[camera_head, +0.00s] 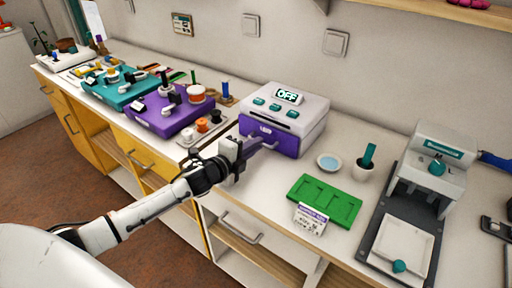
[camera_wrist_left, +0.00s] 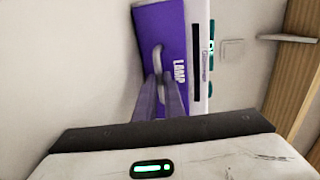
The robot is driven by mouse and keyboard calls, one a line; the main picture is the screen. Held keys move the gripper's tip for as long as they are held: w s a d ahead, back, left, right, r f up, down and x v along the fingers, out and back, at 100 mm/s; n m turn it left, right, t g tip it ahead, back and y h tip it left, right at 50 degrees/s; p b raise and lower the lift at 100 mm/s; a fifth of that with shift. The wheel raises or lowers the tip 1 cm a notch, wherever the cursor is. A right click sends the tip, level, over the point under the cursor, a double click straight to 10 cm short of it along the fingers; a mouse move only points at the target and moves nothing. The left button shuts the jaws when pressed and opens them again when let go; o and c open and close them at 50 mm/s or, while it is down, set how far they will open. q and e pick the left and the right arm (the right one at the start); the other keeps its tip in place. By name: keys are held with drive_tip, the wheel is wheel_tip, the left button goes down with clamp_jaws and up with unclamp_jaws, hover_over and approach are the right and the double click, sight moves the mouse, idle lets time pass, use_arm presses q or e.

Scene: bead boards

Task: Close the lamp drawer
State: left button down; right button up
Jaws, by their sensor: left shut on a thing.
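The lamp drawer (camera_head: 285,144) is the purple front on the white box with the "OFF" display (camera_head: 289,96). In the left wrist view, the drawer front (camera_wrist_left: 176,28) shows the word "LAMP" and a pale handle (camera_wrist_left: 158,58). My left gripper (camera_head: 262,144) reaches in from the left, in front of the drawer. In the wrist view, its fingers (camera_wrist_left: 162,88) are close together around the lower part of the handle, shut on it. The front sits close to the box; I cannot tell how large any gap is. My right gripper is not in view.
A green tray (camera_head: 325,199), a label card (camera_head: 310,219), a blue dish (camera_head: 329,162) and a white pot (camera_head: 363,172) lie to the right. A grey press (camera_head: 432,172) stands further right. A purple board (camera_head: 168,110) and a teal board (camera_head: 119,89) are at left.

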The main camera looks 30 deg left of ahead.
use_arm(q)
drive_tip(key=c, duration=2.2)
unclamp_jaws()
drive_tip(key=shift+w+r, duration=0.1)
drive_tip(key=o, duration=0.4)
drive_tip(key=shift+w+d, duration=0.1)
drive_tip(key=shift+c, duration=0.2)
drive_tip(key=v, duration=1)
drive_tip(key=shift+s, duration=0.2)
